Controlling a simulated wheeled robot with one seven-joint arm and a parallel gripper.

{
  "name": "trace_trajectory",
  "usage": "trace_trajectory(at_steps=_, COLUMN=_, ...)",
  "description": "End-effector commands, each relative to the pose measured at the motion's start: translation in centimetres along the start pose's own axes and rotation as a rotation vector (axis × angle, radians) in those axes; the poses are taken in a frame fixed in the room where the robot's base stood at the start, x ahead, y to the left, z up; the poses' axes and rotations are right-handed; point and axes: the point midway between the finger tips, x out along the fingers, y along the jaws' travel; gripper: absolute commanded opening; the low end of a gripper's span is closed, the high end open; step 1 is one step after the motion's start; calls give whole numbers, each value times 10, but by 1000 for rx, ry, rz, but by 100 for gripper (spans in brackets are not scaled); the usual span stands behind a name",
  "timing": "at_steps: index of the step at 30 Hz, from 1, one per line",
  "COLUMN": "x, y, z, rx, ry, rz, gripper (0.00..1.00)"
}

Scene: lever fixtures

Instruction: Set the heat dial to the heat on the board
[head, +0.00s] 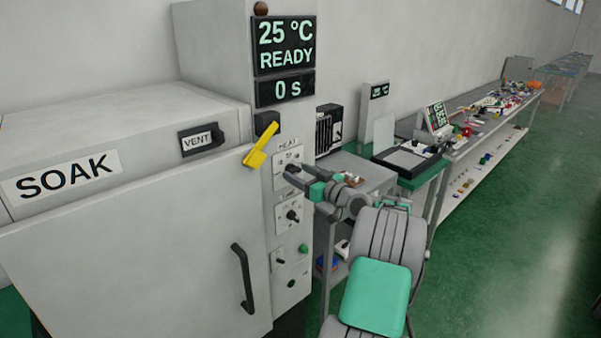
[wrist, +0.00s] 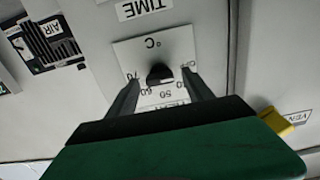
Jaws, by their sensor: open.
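The heat dial (wrist: 160,73) is a black knob on a white plate marked °C, with 50, 60 and 70 among its numbers. In the head view its plate sits below the HEAT label (head: 288,143) on the oven's control column. My gripper (head: 289,171) is at the dial. In the wrist view its two dark fingers are apart, one on each side of the knob; I cannot tell whether they touch it. The dial's exact setting is not clear. The oven display (head: 285,45) reads 25 °C, READY. A small screen (head: 437,116) on the bench shows text too small to read.
A second knob plate (head: 291,215), labelled TIME in the wrist view (wrist: 143,8), is below the heat dial. The oven door has a black handle (head: 243,278). Green floor is clear at right.

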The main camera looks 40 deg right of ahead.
Motion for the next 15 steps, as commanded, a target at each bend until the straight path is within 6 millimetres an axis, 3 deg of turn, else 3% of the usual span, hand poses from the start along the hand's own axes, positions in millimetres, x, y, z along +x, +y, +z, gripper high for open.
trace_trajectory(at_steps=2, x=0, y=0, z=0, rx=0, ry=0, rz=0, gripper=60)
trace_trajectory(at_steps=15, x=0, y=0, z=0, rx=0, ry=-1, rz=0, gripper=24)
